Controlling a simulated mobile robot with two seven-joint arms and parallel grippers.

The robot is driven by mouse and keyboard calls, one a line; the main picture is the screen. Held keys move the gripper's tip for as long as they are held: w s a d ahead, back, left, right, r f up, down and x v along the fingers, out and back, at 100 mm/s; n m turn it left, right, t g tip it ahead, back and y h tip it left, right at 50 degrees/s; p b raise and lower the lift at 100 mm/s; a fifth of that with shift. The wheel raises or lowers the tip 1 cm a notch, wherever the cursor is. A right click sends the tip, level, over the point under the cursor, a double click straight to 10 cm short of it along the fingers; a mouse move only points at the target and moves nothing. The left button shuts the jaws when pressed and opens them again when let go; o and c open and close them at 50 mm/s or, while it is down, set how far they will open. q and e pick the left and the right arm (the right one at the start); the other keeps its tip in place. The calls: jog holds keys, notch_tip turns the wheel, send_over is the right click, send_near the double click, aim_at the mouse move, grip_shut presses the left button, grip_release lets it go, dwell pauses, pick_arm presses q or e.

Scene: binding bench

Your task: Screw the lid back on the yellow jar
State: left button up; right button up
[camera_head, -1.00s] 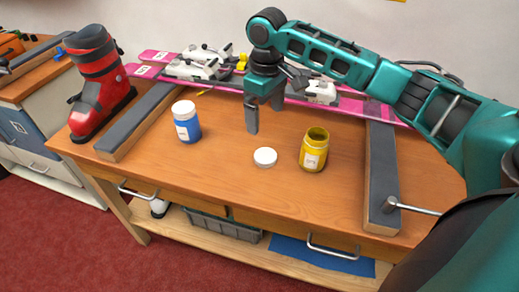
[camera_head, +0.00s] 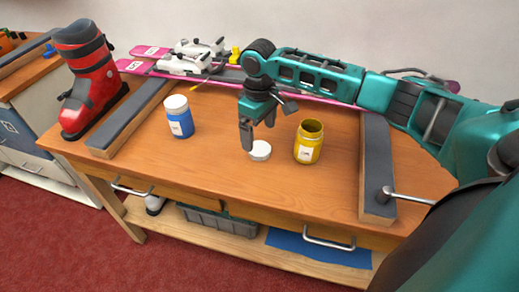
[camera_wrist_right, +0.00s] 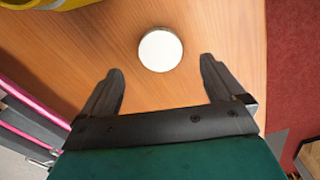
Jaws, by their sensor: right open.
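The yellow jar (camera_head: 308,142) stands upright and open-topped on the wooden bench. Part of it shows at the top left of the right wrist view (camera_wrist_right: 60,4). The white lid (camera_head: 260,151) lies flat on the bench, to the left of the jar in the head view. My right gripper (camera_head: 258,138) is open and empty, pointing down just above and behind the lid. In the right wrist view the lid (camera_wrist_right: 160,49) lies just beyond the fingertips, between their lines, with no contact visible. My left gripper is out of view.
A blue jar with a white lid (camera_head: 179,117) stands to the left. A red ski boot (camera_head: 88,80), pink skis (camera_head: 143,67) and two dark-topped bars (camera_head: 376,160) surround the work area. The bench (camera_head: 215,158) is clear in front of the lid.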

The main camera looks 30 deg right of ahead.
aim_at(259, 148)
notch_tip(259, 148, down, 5)
jog(key=shift+s+f+b, duration=0.1)
jog(key=shift+b, duration=0.25)
dwell(0.3)
jog(key=c, duration=1.1)
